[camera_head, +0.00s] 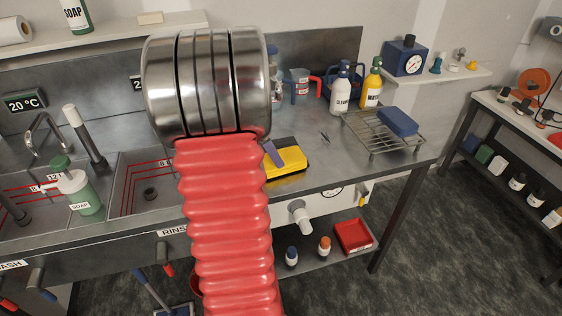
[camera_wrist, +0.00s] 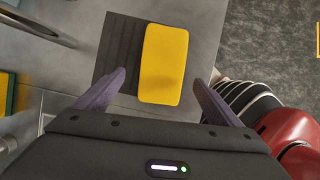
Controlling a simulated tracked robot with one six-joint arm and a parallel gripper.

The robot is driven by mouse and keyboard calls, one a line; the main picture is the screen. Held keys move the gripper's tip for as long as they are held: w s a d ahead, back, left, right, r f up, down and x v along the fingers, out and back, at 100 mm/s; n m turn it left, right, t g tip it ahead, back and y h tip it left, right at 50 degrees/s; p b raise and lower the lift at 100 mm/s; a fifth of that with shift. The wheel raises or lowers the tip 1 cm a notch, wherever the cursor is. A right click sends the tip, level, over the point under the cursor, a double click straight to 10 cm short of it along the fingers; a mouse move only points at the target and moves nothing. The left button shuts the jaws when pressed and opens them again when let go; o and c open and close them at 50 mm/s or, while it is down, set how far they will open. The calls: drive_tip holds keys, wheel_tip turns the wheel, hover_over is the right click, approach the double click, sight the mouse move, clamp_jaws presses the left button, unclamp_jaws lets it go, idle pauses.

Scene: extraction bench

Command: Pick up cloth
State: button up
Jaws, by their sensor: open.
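A yellow rounded pad, which looks like the cloth (camera_wrist: 163,64), lies on a dark ribbed mat (camera_wrist: 118,50) on the steel bench. In the head view the cloth (camera_head: 287,158) shows just right of my arm, near the bench's front edge. In the wrist view my gripper (camera_wrist: 158,77) is open, with one purple finger to each side of the cloth and a gap on both sides. Nothing is held. In the head view my arm hides most of the gripper, and only one purple finger shows beside the cloth. Its height above the cloth is hard to tell.
A wire rack (camera_head: 375,135) with a blue pad (camera_head: 398,122) stands to the right. A white bottle (camera_head: 341,91) and a yellow bottle (camera_head: 371,84) stand behind. Sink basins and a green soap bottle (camera_head: 83,194) are at left. The bench between cloth and rack is mostly clear.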

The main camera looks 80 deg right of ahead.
drive_tip(key=shift+s+x, duration=0.2)
drive_tip(key=shift+x, duration=2.35)
drive_tip(key=shift+c, duration=0.5)
drive_tip(key=c, duration=1.1)
